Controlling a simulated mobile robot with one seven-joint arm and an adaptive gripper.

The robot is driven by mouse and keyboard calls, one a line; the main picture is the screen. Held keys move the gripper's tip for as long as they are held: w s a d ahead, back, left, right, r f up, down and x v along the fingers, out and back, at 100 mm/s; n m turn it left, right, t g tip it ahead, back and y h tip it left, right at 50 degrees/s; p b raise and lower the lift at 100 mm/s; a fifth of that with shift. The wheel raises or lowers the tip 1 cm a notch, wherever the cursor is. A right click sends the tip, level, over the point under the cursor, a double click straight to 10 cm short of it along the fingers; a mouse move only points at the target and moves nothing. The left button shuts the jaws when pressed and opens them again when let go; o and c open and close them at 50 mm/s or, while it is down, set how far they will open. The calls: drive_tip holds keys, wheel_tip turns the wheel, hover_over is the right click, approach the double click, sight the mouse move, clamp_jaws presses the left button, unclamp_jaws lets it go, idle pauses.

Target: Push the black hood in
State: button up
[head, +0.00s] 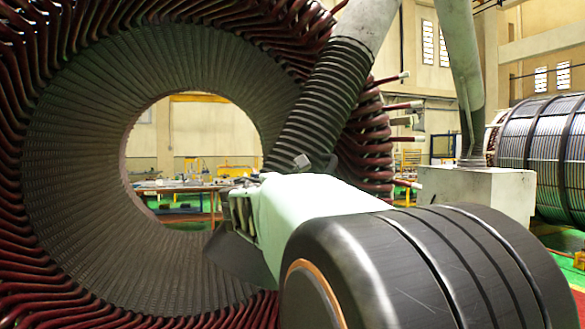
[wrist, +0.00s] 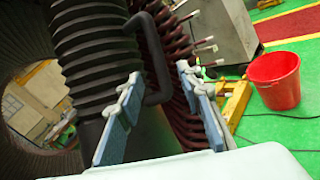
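The black hood (head: 238,258) hangs at the lower end of a ribbed black hose (head: 318,100), in front of the stator bore in the head view. My arm covers part of it. In the wrist view the ribbed hose (wrist: 85,55) and a bent black handle (wrist: 160,60) show, with the dark hood body (wrist: 150,135) below them. My gripper (wrist: 160,75) is open, its two blue-padded fingers set wide apart. The handle lies ahead of and between the fingertips, and no grip on it shows. In the head view my gripper (head: 240,205) is close to the hood; contact cannot be told.
The stator (head: 70,150) with dark red coil ends (head: 30,275) surrounds the hood. A grey pedestal (head: 475,188) and a wound cylinder (head: 545,150) stand at right. A red bucket (wrist: 273,80) and a yellow stand (wrist: 232,100) are on the green floor, which has open room.

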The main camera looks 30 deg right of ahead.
drive_tip(key=p+x, duration=0.1)
drive_tip(key=x, duration=0.2)
drive_tip(key=p+x, duration=0.1)
drive_tip(key=x, duration=0.3)
drive_tip(key=r+x, duration=0.1)
drive_tip(key=x, duration=0.2)
drive_tip(key=shift+d+p, duration=0.15)
drive_tip(key=shift+p, duration=0.25)
clamp_jaws()
